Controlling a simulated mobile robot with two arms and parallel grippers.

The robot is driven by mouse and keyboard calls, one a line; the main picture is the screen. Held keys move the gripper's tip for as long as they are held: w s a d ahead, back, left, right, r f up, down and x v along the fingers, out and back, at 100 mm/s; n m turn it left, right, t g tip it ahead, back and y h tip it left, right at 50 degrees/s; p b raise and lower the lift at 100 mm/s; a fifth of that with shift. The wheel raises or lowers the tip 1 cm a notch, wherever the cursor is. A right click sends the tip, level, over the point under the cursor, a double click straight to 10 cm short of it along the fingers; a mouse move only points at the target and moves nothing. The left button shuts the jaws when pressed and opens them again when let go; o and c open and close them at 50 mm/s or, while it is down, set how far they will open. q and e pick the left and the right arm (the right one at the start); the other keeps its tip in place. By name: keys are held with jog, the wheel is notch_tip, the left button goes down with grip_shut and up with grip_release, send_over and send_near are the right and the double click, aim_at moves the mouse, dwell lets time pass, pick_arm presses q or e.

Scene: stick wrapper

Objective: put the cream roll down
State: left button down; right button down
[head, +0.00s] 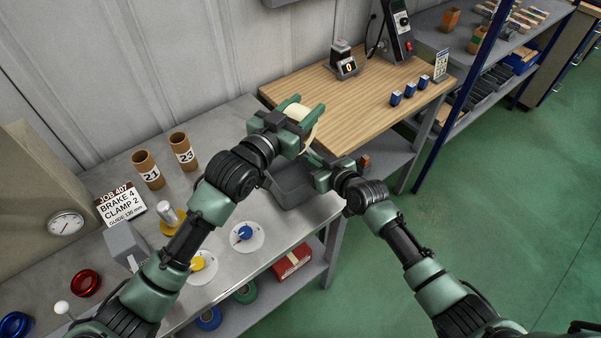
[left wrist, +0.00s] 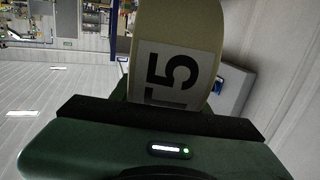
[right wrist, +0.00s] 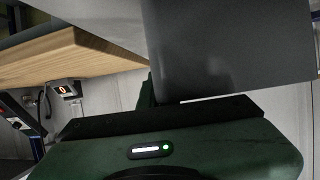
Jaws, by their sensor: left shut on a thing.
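My left gripper (head: 300,118) is shut on the cream roll (head: 296,111) and holds it above the far right part of the grey bench. In the left wrist view the cream roll (left wrist: 205,20) rises from between the jaws, with a white label partly readable as "T5". My right gripper (head: 318,172) is lower, beside a dark grey block-like thing (head: 290,187) at the bench's right end. In the right wrist view a grey surface (right wrist: 225,50) fills the space before the jaws. Whether the right jaws touch it or are open is hidden.
A wooden table (head: 355,100) adjoins the grey bench (head: 218,135), with a small display (head: 343,66) and several blue blocks on it. Two brown tubes (head: 148,170), labelled 21 and 23, stand left of my left arm.

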pick_arm(q)
jog(key=f, duration=0.5)
jog(key=shift+s+d, duration=0.1)
jog(key=shift+s, duration=0.15)
jog(key=shift+f, duration=2.35)
jog(key=shift+f, duration=0.1)
jog(key=shift+f, duration=0.3)
jog(key=c, duration=0.7)
grip_release()
